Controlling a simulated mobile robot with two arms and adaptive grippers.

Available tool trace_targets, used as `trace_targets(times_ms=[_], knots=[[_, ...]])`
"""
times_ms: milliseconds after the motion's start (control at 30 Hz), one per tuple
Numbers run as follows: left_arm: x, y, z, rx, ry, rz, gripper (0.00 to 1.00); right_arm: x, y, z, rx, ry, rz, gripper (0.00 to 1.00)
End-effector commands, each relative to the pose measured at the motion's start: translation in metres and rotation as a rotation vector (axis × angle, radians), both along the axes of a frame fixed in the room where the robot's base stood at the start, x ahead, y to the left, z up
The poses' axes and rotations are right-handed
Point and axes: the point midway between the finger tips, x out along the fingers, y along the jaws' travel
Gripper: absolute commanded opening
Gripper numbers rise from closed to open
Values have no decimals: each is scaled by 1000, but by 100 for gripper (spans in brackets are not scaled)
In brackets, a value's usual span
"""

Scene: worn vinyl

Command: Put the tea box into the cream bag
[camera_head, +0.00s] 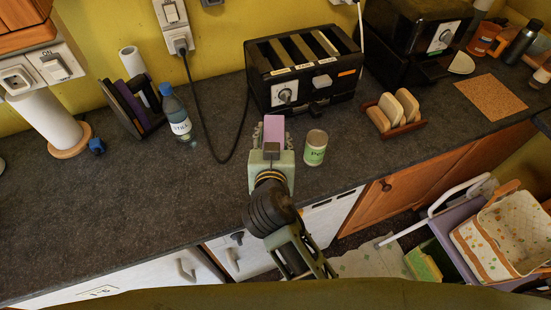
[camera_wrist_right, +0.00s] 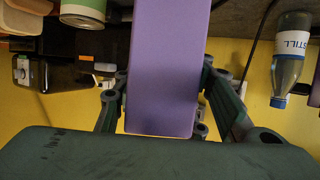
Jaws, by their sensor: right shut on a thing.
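A purple box, which I take to be the tea box (camera_head: 274,127), is between the fingers of my right gripper (camera_head: 272,143). In the right wrist view the purple box (camera_wrist_right: 163,70) fills the middle, with a finger on each side. The gripper is shut on it, over the dark counter, just left of a green-labelled can (camera_head: 315,148). A cream, spotted, open-topped container, probably the cream bag (camera_head: 517,227), is at the lower right below the counter, well apart from the gripper. My left gripper is out of view.
A black toaster (camera_head: 303,68) stands behind the gripper. A water bottle (camera_head: 177,113) stands to the left and a toast rack (camera_head: 397,111) to the right. The cream container sits by a lilac trolley (camera_head: 455,243). The front-left counter is clear.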

Motion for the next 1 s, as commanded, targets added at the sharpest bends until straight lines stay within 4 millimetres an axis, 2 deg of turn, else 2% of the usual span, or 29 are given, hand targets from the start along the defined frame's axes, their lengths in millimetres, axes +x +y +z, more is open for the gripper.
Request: trace_targets(times_ms=[33, 100, 233, 333, 500, 600, 967, 1000], knots=[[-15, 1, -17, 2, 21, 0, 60, 1, 0, -17, -3, -2, 1, 0], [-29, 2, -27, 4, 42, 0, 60, 1, -1, -28, -3, -2, 1, 0], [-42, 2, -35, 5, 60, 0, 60, 1, 0, -37, -1, -3, 1, 0], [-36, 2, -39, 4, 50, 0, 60, 1, 0, -43, -1, -3, 1, 0], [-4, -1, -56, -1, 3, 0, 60, 1, 0, -65, -2, -2, 2, 0], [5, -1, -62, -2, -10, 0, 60, 1, 0, -74, -2, -2, 2, 0], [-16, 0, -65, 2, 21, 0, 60, 0, 0, -76, 0, -1, 1, 0], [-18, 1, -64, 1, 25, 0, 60, 0, 0, -75, -1, 0, 1, 41]])
